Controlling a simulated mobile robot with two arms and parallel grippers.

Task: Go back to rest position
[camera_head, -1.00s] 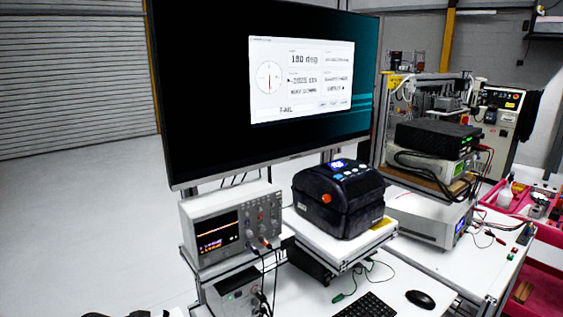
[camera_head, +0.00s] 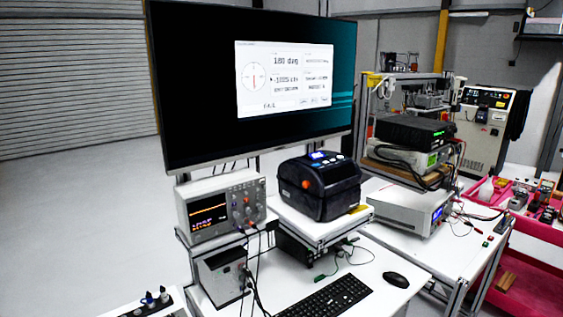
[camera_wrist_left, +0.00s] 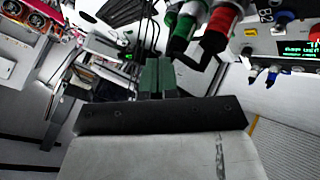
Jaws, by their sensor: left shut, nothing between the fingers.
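My left gripper (camera_wrist_left: 158,76) shows in the left wrist view, with its green fingers shut together and nothing between them. A red plug (camera_wrist_left: 222,27) and a green plug (camera_wrist_left: 183,32) with dark cables are just above and to the right of the fingertips; I cannot tell the exact gap. Neither gripper shows in the head view. My right gripper is in no view.
A monitor (camera_head: 200,90) stands above an oscilloscope (camera_head: 215,208) and a black label printer (camera_head: 320,187). A keyboard (camera_head: 328,297) and mouse (camera_head: 396,279) lie on the bench. Pink trays (camera_head: 530,243) are at the right. Open floor (camera_head: 60,220) is at the left.

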